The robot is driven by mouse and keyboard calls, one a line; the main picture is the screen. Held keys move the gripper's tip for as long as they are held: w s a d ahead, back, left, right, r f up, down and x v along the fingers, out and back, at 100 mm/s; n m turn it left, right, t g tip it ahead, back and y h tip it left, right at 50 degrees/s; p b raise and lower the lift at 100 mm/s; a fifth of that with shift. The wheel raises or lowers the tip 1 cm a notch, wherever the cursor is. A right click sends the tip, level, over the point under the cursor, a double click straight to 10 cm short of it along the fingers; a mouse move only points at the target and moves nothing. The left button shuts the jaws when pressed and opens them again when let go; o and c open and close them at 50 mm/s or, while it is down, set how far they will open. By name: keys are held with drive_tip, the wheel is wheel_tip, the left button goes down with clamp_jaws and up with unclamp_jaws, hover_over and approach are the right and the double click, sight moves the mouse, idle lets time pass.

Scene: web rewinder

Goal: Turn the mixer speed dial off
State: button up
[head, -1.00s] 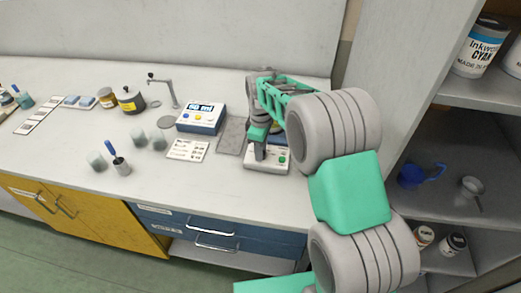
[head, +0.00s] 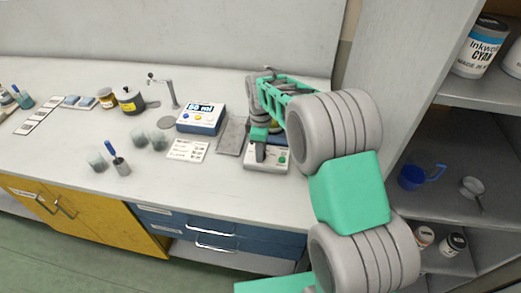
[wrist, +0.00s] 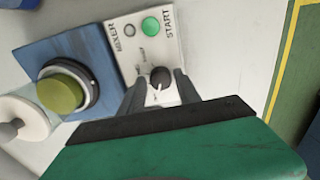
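The mixer's white control panel (wrist: 125,35) faces up in the wrist view, marked MIXER and START, beside its blue body (wrist: 60,60). The black speed dial (wrist: 160,76) has a white pointer line running toward the lower edge of the picture. My gripper (wrist: 159,82) has its two grey fingers apart, one on each side of the dial. I cannot tell whether they touch it. In the head view the mixer panel (head: 262,165) stands below my gripper (head: 260,152), which hides the dial.
A green START button (wrist: 151,26) and a dark round lamp (wrist: 129,30) sit near the dial. A blue-and-white dispenser (head: 200,119) and grey tray (head: 232,136) are left of the mixer. The front counter (head: 220,185) is clear.

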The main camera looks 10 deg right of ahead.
drive_tip(key=shift+o, duration=1)
wheel_tip(320, 180, up, 8)
drive_tip(key=shift+f+b, duration=0.1)
drive_tip(key=shift+b, duration=0.25)
drive_tip(key=shift+s+d+r+m, duration=0.1)
drive_tip(key=shift+s+r+m, duration=0.15)
drive_tip(key=shift+r+m, duration=0.05)
drive_tip(key=s+d+r+m+t, duration=0.1)
drive_tip(key=s+d+m, duration=0.1)
drive_tip(key=s+m, duration=0.5)
drive_tip(key=s+d+m+t, duration=0.2)
drive_tip(key=s+m, duration=0.4)
drive_tip(key=s, duration=0.9)
drive_tip(key=shift+d+r+m, duration=0.35)
drive_tip(key=shift+d+m, duration=0.05)
drive_tip(key=shift+d, duration=0.45)
drive_tip(key=shift+s, duration=0.1)
